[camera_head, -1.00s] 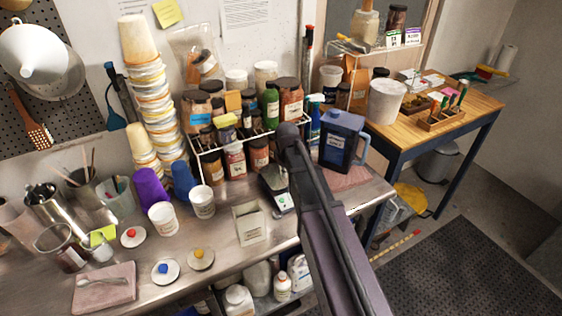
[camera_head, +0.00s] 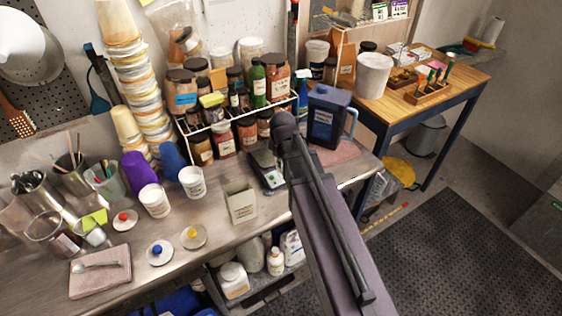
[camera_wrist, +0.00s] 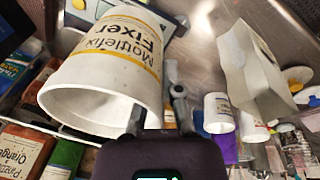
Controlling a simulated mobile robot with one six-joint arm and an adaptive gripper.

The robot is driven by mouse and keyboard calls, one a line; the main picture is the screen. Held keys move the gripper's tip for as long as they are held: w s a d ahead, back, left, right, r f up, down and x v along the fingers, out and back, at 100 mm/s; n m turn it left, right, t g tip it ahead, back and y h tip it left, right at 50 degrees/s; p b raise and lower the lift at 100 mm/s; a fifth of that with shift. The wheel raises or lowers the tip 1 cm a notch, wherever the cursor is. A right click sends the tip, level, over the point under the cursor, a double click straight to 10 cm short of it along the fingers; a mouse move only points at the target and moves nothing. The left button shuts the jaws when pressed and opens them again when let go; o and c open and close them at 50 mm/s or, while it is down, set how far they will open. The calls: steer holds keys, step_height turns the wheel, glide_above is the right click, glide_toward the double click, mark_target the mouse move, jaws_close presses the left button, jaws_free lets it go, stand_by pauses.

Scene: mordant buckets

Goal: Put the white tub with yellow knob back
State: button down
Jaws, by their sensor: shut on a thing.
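A white tub labelled "Mottlefix Fixer" (camera_wrist: 105,75), with a yellow band on its label, fills the left of the wrist view, tilted. My gripper (camera_wrist: 160,112) is shut on its wall near the wide end; the exact contact is partly hidden. No knob shows on this tub. In the head view my arm hides the gripper and this tub. A pale round lid with a yellow knob (camera_head: 193,236) lies on the bench. Two other white tubs, the left one (camera_head: 154,200) and the right one (camera_head: 192,182), stand behind it.
Lids with a red knob (camera_head: 125,219) and a blue knob (camera_head: 159,252) lie nearby. An open pale box (camera_head: 241,203), a scale (camera_head: 267,168) and a blue jug (camera_head: 327,115) stand to the right. A wire rack (camera_head: 240,124) of jars is behind. Some front bench is clear.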

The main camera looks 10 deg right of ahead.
step_height(320, 180, down, 4)
steer(key=b, duration=0.3)
steer(key=shift+r, duration=0.25)
steer(key=shift+d, duration=0.1)
stand_by(0.5)
